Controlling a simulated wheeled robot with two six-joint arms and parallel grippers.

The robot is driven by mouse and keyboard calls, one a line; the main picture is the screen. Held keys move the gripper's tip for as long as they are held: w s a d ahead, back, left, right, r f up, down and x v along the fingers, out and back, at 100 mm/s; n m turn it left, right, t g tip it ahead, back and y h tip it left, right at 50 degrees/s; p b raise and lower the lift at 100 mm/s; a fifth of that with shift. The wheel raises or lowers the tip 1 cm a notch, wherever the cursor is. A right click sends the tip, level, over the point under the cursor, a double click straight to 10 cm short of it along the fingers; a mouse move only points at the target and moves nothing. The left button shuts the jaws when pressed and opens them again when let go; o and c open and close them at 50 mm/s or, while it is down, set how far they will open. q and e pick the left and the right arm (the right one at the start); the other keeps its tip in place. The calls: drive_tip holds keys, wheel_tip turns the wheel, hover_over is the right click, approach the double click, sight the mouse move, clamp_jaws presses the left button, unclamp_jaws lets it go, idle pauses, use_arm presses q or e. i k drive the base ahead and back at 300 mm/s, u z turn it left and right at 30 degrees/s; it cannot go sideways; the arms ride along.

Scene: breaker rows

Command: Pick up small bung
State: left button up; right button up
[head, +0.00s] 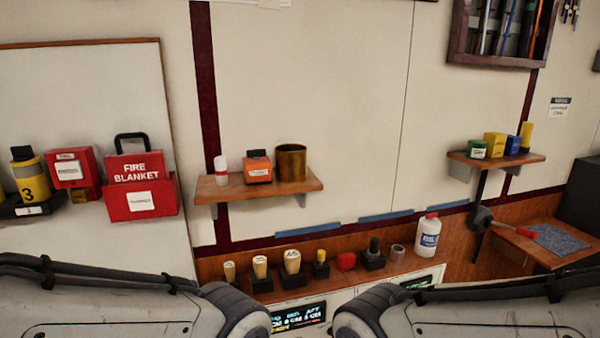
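Several pale tapered plugs that look like bungs stand in dark square holders on the low wooden ledge, at the bottom centre of the head view. The smallest pale bung (230,271) is at the left end, low and partly cut off from below by my arm. A middle-sized bung (260,267) and a larger bung (292,262) stand to its right. Their labels are too small to read. Both my arms cross the bottom edge, but neither gripper is in view.
The ledge (408,268) also holds a yellow-topped piece (320,257), a red item (346,261), a dark-handled piece (374,250), a grey ring (397,254) and a white bottle (429,236). A shelf (225,192) above holds a brass cup (291,162). A red-handled tool (515,230) sticks out at right.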

sight(230, 268)
drive_tip(key=u, duration=0.45)
drive_tip(key=k, duration=1.35)
drive_tip(key=z, duration=0.1)
drive_tip(key=i, duration=1.8)
drive_tip(key=u, duration=0.2)
